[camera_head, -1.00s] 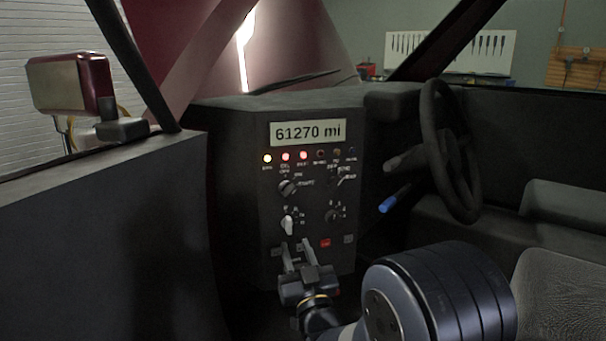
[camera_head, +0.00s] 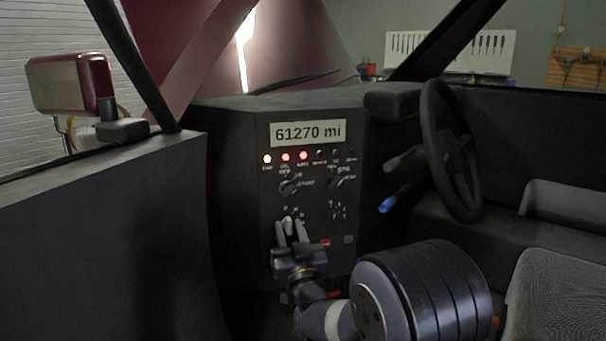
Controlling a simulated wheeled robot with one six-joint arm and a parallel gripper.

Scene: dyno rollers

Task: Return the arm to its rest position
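My gripper (camera_head: 291,231) is in front of the lower part of the dark dashboard panel (camera_head: 258,215). Its two grey fingers point up and stand apart. A white selector knob (camera_head: 288,223) shows between the fingertips; I cannot tell whether they touch it. My arm reaches in from the bottom of the view and is bent, with its large dark joint at lower right of the gripper.
The panel carries a 61270 mi display (camera_head: 307,133), lit lamps, more knobs and a red button (camera_head: 325,243). The steering wheel (camera_head: 449,150) and a blue-tipped stalk (camera_head: 388,205) are to the right. A seat (camera_head: 560,290) is at lower right; the door (camera_head: 100,235) is at left.

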